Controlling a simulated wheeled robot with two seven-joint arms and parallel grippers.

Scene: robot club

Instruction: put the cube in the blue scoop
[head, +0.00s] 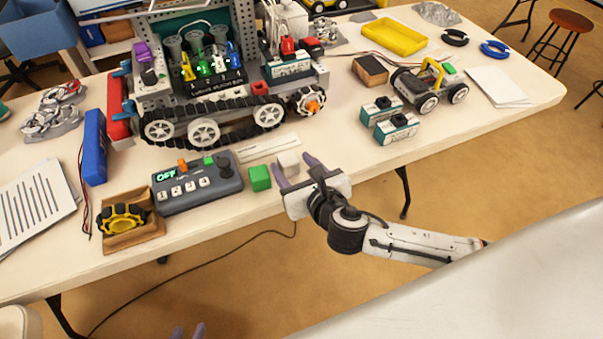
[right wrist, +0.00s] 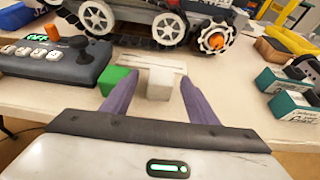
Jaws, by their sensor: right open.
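A small pale grey-white cube (head: 289,162) stands on the table near its front edge. A green cube (head: 260,178) stands just to its left. My right gripper (head: 295,166) is open, its purple fingers reaching toward the pale cube. In the right wrist view the pale cube (right wrist: 159,84) shows between and beyond the fingertips, and the green cube (right wrist: 117,78) is partly behind the left finger. A small upright blue piece (head: 234,54) stands in the rack on the tracked robot; I cannot tell if it is the scoop. My left gripper (head: 188,333) is open and empty at the bottom edge.
A grey control box (head: 197,185) with buttons stands left of the cubes. The big tracked robot (head: 210,120) stands behind them. Teal boxes (head: 396,129) and a small wheeled car (head: 428,90) are to the right. The front edge right of the cubes is clear.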

